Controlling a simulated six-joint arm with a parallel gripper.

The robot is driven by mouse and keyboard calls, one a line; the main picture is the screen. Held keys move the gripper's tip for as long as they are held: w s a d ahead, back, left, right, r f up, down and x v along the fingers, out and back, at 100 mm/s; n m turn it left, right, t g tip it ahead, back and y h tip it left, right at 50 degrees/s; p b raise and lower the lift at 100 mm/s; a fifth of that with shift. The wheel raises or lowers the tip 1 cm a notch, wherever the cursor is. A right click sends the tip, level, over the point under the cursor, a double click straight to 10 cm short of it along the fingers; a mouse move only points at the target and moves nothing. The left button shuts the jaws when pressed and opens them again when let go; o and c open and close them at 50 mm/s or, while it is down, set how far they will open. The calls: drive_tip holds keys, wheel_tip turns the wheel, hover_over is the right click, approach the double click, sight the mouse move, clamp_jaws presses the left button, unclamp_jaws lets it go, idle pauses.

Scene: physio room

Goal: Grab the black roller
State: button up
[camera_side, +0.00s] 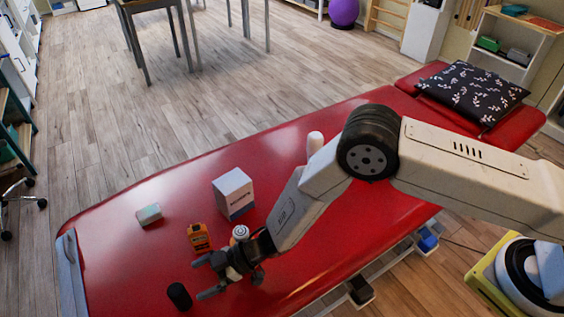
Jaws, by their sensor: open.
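The black roller (179,296) is a small dark cylinder near the front left of the red treatment table (120,255). My gripper (204,278) is low over the table, just right of the roller. Its two dark fingers are spread apart and point left towards the roller. The jaws are open, with nothing visible between them. A gap shows between the fingertips and the roller. I cannot tell the gripper's exact height above the table.
An orange-and-black item (199,237) stands just behind my gripper. A white-and-blue box (233,193) is farther back, and a small pale green-and-white block (149,215) lies left. A white rounded object (315,142) shows behind my arm. A patterned cushion (471,92) lies at the far end.

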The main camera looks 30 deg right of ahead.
sight(176, 292)
drive_tip(key=shift+x, duration=1.2)
drive_tip(key=shift+x, duration=2.6)
drive_tip(key=shift+s, duration=0.15)
drive_tip(key=shift+c, duration=0.2)
clamp_jaws()
